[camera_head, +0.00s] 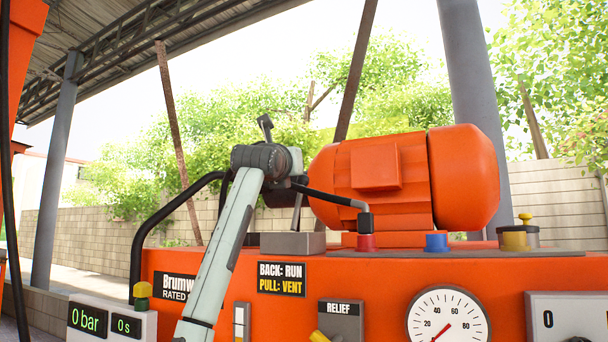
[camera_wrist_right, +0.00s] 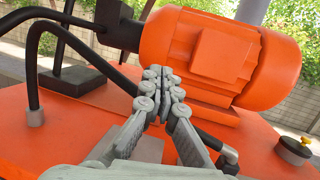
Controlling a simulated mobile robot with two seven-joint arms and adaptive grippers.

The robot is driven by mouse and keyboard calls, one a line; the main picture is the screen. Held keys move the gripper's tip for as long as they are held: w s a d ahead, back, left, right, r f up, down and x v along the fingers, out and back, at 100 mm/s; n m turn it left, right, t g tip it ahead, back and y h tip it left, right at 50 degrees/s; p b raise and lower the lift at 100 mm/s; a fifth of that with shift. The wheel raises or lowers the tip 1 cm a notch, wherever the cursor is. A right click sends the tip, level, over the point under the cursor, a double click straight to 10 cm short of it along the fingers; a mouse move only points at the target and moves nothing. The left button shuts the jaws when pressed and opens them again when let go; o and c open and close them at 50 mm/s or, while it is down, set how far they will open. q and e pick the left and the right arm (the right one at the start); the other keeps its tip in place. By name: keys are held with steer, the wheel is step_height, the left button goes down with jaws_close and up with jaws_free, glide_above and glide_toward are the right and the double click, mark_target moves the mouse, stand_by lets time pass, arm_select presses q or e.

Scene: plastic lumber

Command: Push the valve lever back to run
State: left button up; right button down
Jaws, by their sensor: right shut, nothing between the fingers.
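The valve lever (camera_head: 297,214) shows in the head view as a thin grey rod rising from a grey block (camera_head: 292,244) on the orange unit. Its upper end is hidden behind my right wrist. A label (camera_head: 281,278) below reads "BACK: RUN, PULL: VENT". In the right wrist view my right gripper (camera_wrist_right: 164,82) is shut and empty, its fingers pointing over the unit. A grey block (camera_wrist_right: 148,148) shows partly behind these fingers; the lever is not clear there. I cannot tell whether the gripper touches the lever. My left gripper is not in view.
An orange motor (camera_head: 400,185) stands right behind the lever. A blue fitting (camera_head: 437,242), a yellow cap (camera_head: 514,240) and a gauge (camera_head: 448,318) are to the right. The display reads 0 bar (camera_head: 87,319).

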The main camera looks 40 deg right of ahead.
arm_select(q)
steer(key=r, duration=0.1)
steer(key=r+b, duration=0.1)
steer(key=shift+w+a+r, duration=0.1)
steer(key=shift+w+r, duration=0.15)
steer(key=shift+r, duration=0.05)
arm_select(e)
steer(key=s+a+r, duration=0.3)
steer(key=a, duration=0.3)
steer(key=shift+s, duration=0.35)
steer(key=shift+a, duration=0.1)
steer(key=shift+f, duration=0.1)
